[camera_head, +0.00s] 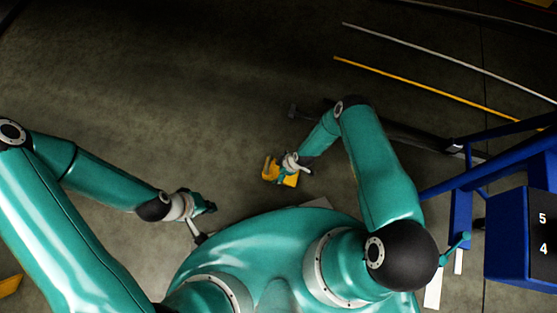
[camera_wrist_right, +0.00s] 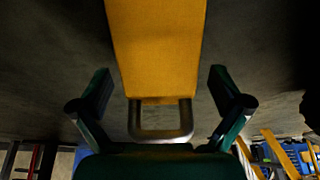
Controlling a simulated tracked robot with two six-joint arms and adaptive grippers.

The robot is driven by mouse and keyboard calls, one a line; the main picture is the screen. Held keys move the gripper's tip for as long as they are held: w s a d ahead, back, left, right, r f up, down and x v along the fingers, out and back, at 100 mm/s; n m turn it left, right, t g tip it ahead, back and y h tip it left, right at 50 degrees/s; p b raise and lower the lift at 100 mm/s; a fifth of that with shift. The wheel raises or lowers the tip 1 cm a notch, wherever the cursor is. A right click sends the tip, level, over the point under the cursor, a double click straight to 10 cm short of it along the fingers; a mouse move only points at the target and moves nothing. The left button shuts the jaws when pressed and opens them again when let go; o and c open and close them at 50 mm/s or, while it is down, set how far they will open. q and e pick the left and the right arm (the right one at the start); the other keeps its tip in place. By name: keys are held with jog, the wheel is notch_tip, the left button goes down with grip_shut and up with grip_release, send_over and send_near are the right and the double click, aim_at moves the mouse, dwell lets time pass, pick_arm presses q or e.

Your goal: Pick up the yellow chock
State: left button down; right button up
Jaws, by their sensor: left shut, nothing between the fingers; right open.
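The yellow chock (camera_head: 290,181) is on the dark floor in the middle of the head view, partly hidden by my right gripper (camera_head: 282,173). In the right wrist view the chock (camera_wrist_right: 155,50) fills the upper middle, with a grey metal loop handle (camera_wrist_right: 160,136) at its near end. My right gripper (camera_wrist_right: 160,75) is open, with one finger on each side of the chock and handle and visible gaps on both sides. Whether it touches anything cannot be told. My left gripper (camera_head: 207,208) is shut and empty, left of the chock and apart from it.
A blue frame (camera_head: 470,180) and a blue box marked 5 and 4 (camera_head: 518,238) stand at the right. A yellow line (camera_head: 430,87) and a pale line (camera_head: 440,58) run across the upper right floor. The floor left of the chock is clear.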

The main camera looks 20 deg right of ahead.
jog(key=b+x, duration=0.2)
jog(key=x, duration=0.2)
jog(key=shift+w+a+f, duration=0.1)
jog(key=shift+a, duration=0.05)
jog(key=c, duration=1.7)
jog(key=shift+r, duration=0.25)
jog(key=shift+r+p, duration=0.45)
jog(key=shift+r, duration=0.1)
notch_tip(320, 180, up, 19)
jog(key=p, duration=0.7)
jog(key=shift+f, duration=0.15)
jog(key=shift+w, duration=0.1)
